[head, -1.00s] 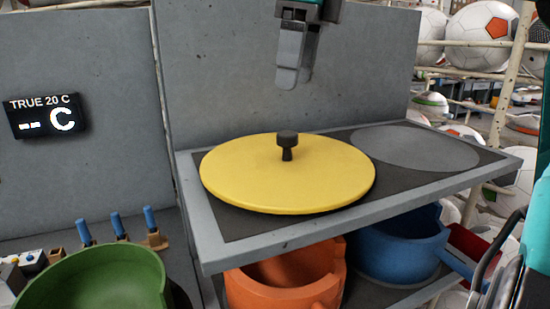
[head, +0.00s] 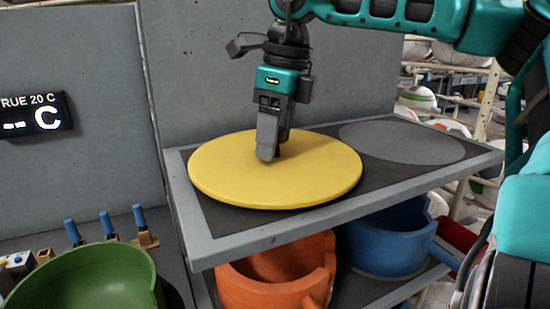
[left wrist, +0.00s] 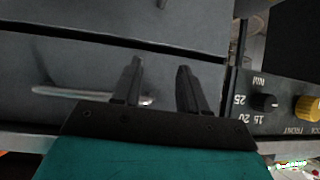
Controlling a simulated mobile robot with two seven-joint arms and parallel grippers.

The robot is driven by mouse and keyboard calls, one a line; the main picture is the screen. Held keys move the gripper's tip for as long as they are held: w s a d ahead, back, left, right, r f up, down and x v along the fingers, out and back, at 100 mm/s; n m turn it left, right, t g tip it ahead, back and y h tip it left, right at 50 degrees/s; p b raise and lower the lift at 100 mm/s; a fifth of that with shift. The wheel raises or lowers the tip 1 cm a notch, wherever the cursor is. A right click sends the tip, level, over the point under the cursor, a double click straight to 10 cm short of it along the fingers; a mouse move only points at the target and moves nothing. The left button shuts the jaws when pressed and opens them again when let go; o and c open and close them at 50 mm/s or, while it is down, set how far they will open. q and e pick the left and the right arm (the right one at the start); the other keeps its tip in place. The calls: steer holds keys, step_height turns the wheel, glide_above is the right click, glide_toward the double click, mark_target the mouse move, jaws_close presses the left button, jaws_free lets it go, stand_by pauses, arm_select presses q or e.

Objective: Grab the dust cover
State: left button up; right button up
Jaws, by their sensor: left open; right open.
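The dust cover (head: 225,178) is a flat yellow disc lying on the upper shelf in the head view. Its dark knob shows in the earlier head frame and is now hidden behind my right gripper. My right gripper (head: 268,157) points down at the middle of the disc, its fingers around or just in front of the knob; I cannot tell which. It is open. My left gripper (left wrist: 155,75) shows in the left wrist view with its two fingers apart and nothing between them. It is in front of a dark grey panel, away from the cover.
The grey shelf (head: 235,243) has an empty round grey spot (head: 400,143) right of the cover. Below stand an orange pot (head: 250,285) and a blue pot (head: 385,240). A green bowl (head: 85,280) is lower left. A grey wall (head: 210,60) rises behind. Control knobs (left wrist: 265,102) show in the left wrist view.

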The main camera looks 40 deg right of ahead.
jaws_close()
stand_by(0.5)
steer(key=shift+r, duration=0.2)
